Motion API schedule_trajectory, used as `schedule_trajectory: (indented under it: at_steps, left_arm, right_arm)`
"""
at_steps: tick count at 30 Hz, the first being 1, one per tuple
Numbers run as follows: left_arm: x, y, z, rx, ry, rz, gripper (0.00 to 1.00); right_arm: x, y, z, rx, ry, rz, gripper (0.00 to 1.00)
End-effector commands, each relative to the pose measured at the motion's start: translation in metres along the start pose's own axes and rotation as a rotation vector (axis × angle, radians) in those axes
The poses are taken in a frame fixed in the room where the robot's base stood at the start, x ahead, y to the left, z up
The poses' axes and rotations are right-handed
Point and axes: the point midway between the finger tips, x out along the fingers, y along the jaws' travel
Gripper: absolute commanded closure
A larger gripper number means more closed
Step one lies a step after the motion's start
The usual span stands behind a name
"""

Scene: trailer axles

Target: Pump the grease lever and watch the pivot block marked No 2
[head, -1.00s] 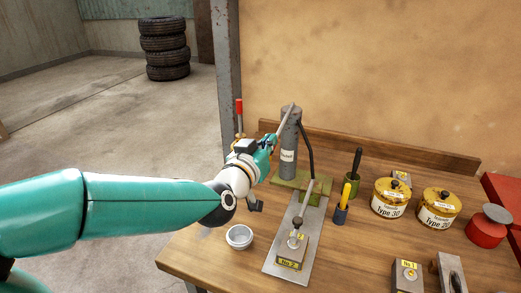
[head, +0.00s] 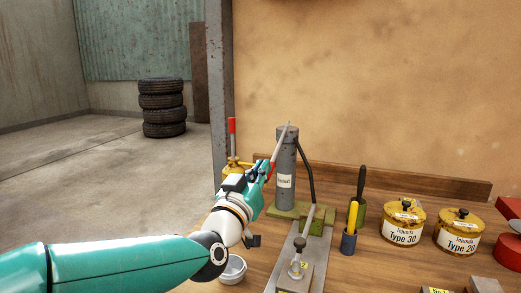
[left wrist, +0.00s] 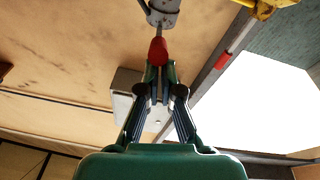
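The grey pump cylinder (head: 286,158) stands on a green base at the back of the bench. Its lever (head: 279,143) slopes down to the left from the top. My left gripper (head: 267,168) is at the lever's lower end. In the left wrist view the red lever grip (left wrist: 158,50) sits at the tips of my left fingers (left wrist: 161,72), which appear closed around it. The pivot block (head: 297,277) with a round-topped fitting sits on the grey plate in front of the pump. My right gripper is out of view.
A metal bowl (head: 233,269) stands left of the plate. A yellow can with a red-tipped rod (head: 232,140) is behind my gripper. Tool cups (head: 348,242) and two yellow tins (head: 404,222) stand to the right. Stacked tyres (head: 163,107) are on the floor.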

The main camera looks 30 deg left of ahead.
Motion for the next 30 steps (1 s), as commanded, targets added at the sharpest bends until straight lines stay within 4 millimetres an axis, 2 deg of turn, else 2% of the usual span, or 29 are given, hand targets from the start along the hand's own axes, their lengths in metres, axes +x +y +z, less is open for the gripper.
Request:
schedule_trajectory:
  at_steps: [1, 14, 19, 23, 25, 30]
  left_arm:
    - [-0.001, 0.0, 0.01, 0.0, -0.02, 0.002, 1.0]
    - [-0.001, 0.001, 0.008, -0.001, -0.027, 0.001, 1.0]
    - [-0.001, 0.003, -0.012, -0.002, -0.02, 0.002, 1.0]
    - [-0.002, 0.005, -0.04, -0.001, -0.007, 0.005, 1.0]
    - [-0.019, 0.004, -0.035, -0.002, -0.006, 0.007, 1.0]
    - [-0.057, 0.005, -0.039, -0.003, -0.002, 0.008, 1.0]
  right_arm:
    - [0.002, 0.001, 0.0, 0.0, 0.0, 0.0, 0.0]
    - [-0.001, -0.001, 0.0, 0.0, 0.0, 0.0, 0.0]
    - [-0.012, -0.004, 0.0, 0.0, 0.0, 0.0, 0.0]
    - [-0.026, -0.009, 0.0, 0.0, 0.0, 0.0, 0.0]
    - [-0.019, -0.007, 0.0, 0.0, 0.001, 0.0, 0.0]
    - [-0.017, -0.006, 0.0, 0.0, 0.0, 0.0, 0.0]
